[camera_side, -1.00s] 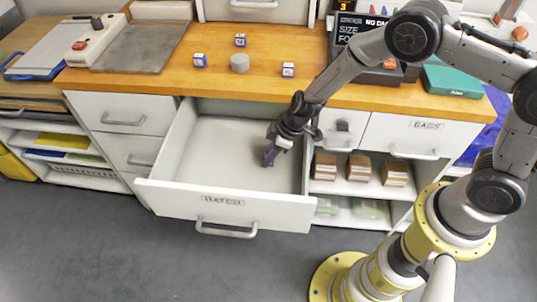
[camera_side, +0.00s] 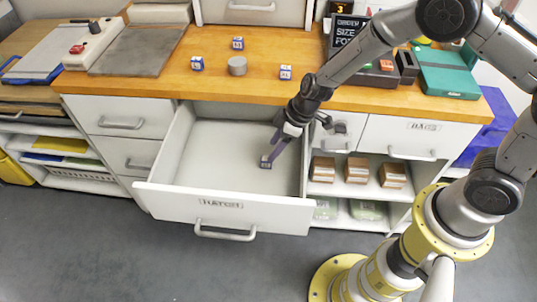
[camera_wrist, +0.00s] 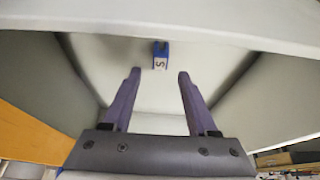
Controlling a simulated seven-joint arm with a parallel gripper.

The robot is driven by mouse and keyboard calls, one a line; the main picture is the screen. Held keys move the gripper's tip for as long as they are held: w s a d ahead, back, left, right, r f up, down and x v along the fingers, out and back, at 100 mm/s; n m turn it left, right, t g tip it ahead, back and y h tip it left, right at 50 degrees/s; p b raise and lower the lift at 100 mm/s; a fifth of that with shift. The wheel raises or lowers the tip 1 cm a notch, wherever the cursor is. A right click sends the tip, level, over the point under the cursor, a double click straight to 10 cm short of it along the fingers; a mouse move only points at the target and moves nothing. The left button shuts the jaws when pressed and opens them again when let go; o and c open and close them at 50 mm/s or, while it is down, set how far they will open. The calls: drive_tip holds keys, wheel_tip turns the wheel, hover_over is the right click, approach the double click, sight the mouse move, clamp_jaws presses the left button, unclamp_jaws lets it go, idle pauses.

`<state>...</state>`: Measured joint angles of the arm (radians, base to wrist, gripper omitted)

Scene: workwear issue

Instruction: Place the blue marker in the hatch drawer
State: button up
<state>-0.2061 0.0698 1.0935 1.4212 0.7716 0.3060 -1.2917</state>
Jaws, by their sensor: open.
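The blue marker (camera_side: 265,162) is a small blue and white block lying on the floor of the open drawer (camera_side: 215,150). In the wrist view the blue marker (camera_wrist: 160,56) shows an "S" on its white face and sits past the fingertips, in line with the gap between them. My gripper (camera_side: 273,147) reaches down into the drawer just above the marker. In the wrist view its purple fingers (camera_wrist: 159,74) are apart with nothing between them. The drawer front's label is too blurred to read surely.
Several other items stand on the wooden counter (camera_side: 150,75): small blue and white blocks (camera_side: 197,63) (camera_side: 238,43) (camera_side: 285,72) and a grey cylinder (camera_side: 237,66). The drawer's right wall (camera_side: 305,165) is close to my gripper. The drawer's left part is empty.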

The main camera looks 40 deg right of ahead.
drive_tip(key=v, duration=0.6)
drive_tip(key=s+d+r+m+t, duration=0.15)
drive_tip(key=s+r, duration=0.25)
drive_tip(key=r, duration=0.4)
drive_tip(key=s+d+r+m, duration=0.25)
drive_tip(key=s+r, duration=0.25)
drive_tip(key=r, duration=0.4)
drive_tip(key=s+d+r+m+h, duration=0.1)
drive_tip(key=s+d+r+m, duration=0.1)
drive_tip(key=s+d, duration=0.2)
drive_tip(key=s+d+r+m+h, duration=0.2)
drive_tip(key=s+d+r+m, duration=0.1)
drive_tip(key=s, duration=0.8)
drive_tip(key=shift+s+d+t, duration=0.25)
drive_tip(key=shift+d+t, duration=0.2)
drive_tip(key=shift+d, duration=0.1)
